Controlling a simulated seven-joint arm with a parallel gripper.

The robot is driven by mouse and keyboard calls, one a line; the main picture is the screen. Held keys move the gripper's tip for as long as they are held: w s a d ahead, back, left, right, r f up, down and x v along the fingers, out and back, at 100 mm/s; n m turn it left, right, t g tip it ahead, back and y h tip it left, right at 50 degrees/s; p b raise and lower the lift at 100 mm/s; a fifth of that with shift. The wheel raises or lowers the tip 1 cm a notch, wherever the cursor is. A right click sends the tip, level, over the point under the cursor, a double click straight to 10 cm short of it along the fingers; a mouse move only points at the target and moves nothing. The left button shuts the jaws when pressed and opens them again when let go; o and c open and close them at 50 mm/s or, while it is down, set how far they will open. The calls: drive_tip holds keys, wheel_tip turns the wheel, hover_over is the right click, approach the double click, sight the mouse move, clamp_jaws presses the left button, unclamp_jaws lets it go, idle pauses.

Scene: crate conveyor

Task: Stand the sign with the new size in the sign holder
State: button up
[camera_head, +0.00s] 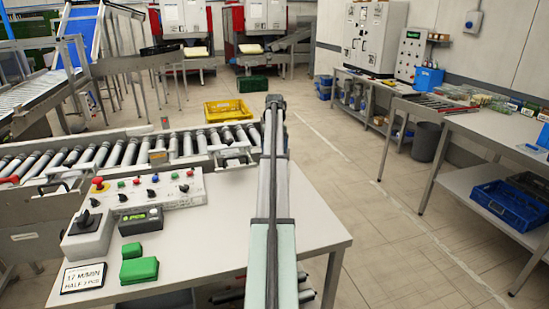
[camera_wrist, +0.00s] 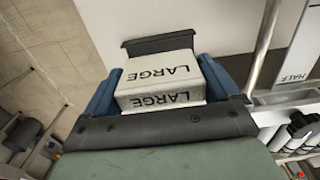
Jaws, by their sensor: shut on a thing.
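My gripper (camera_wrist: 158,90) shows in the wrist view with a blue finger on each side of a pale block-like sign (camera_wrist: 155,82). It is shut on this sign. The word LARGE reads on two of the sign's faces, slanted in the picture. A dark bar (camera_wrist: 160,42) lies just beyond the sign; I cannot tell whether it belongs to the sign holder. In the head view my arm reaches up the middle of the picture, and neither the gripper nor the held sign can be made out there. I cannot identify the sign holder for sure in either view.
A yellow crate (camera_head: 227,111) stands beyond. Floor is clear between this table and the right-hand bench (camera_head: 490,140).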

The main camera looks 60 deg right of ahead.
drive_tip(key=shift+f, duration=1.85)
drive_tip(key=shift+f, duration=0.1)
drive_tip(key=o, duration=0.8)
wheel_tip(320, 180, up, 12)
drive_tip(key=shift+r, duration=0.15)
drive_tip(key=shift+w, duration=0.1)
